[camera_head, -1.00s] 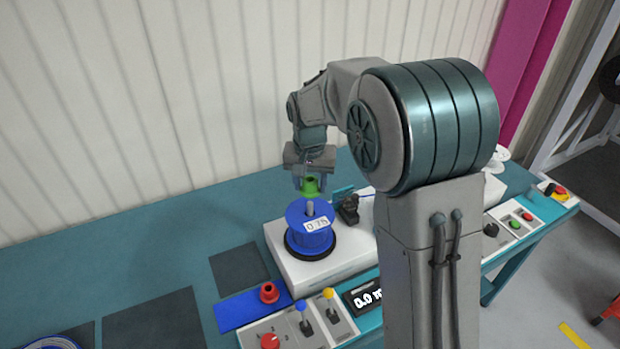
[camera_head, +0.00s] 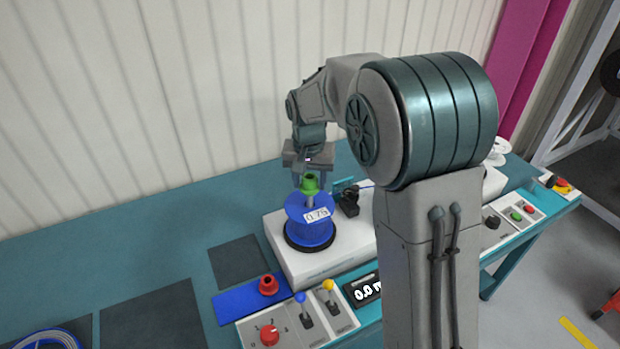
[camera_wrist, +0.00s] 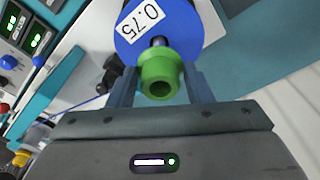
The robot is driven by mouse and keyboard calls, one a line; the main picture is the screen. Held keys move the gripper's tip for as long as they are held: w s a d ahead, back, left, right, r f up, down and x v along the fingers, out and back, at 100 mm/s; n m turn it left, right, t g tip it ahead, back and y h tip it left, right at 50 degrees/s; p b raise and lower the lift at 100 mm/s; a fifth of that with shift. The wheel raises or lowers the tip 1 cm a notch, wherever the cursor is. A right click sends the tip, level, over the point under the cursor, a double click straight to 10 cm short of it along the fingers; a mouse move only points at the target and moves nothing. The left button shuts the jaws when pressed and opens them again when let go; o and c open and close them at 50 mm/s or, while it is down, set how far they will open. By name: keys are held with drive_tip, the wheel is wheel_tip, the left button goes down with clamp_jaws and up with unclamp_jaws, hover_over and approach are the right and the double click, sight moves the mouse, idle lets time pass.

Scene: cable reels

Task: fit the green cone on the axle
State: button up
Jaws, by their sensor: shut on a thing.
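The green cone (camera_head: 310,183) is held by my gripper (camera_head: 309,181), which is shut on it, just above the blue reel (camera_head: 309,224). The reel is labelled 0.75 and stands upright on a black round base on the white machine. The grey axle (camera_head: 310,201) sticks up from the reel's middle, directly under the cone. In the wrist view the green cone (camera_wrist: 160,76) sits between the two fingers, and the axle (camera_wrist: 159,41) shows right behind it. I cannot tell whether the axle tip is inside the cone.
A red cone (camera_head: 268,285) stands on a blue mat (camera_head: 241,303) in front of the machine. A black fixture (camera_head: 347,203) is right of the reel. A panel with levers (camera_head: 305,322) and a red knob is at the front. Dark square mats lie at the left.

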drive_tip(key=shift+f, duration=0.15)
drive_tip(key=shift+f+b, duration=0.5)
drive_tip(key=shift+f, duration=0.2)
idle(0.6)
drive_tip(key=shift+f+b, duration=0.7)
drive_tip(key=shift+f, duration=0.05)
drive_tip(key=shift+f, duration=0.25)
drive_tip(key=shift+f+b, duration=0.3)
drive_tip(key=shift+b, duration=0.1)
drive_tip(key=o, duration=1.4)
